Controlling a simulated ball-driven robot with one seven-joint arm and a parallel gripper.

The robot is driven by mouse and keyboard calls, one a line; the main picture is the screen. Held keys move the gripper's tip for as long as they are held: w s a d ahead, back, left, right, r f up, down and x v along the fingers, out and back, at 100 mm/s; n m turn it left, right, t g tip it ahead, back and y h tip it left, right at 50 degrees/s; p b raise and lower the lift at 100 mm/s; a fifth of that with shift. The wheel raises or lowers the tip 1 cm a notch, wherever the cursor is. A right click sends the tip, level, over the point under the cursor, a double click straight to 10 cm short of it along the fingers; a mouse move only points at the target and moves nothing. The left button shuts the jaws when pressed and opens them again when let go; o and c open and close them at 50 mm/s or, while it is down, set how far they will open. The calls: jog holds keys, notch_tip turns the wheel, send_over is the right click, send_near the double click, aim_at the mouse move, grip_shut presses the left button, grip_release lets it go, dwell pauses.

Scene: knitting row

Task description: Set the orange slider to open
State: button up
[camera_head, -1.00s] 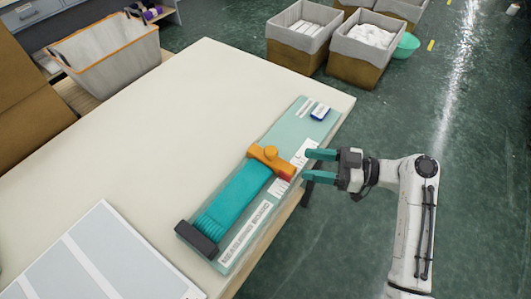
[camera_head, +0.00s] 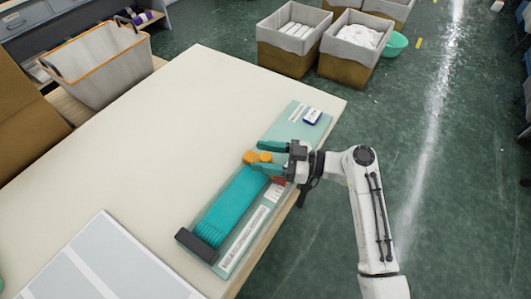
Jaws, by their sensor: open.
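The orange slider (camera_head: 251,157) sits across the teal measuring board (camera_head: 236,256), at the far end of a teal knitted strip (camera_head: 232,207). The strip runs down to a dark block (camera_head: 197,245) at the board's near end. My gripper (camera_head: 261,158) is open, with its teal fingers pointing left at the slider. One finger is on the far side of the slider's knob and the other on the near side. The fingers hide part of the slider. I cannot tell whether they touch it.
The board lies along the right edge of a cream table (camera_head: 150,150). A small blue and white item (camera_head: 312,116) is at the board's far end. A striped sheet (camera_head: 95,265) lies at the front left. Boxes (camera_head: 290,40) stand on the floor beyond.

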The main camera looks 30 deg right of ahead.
jog(key=shift+r, duration=0.1)
grip_shut()
dwell(0.5)
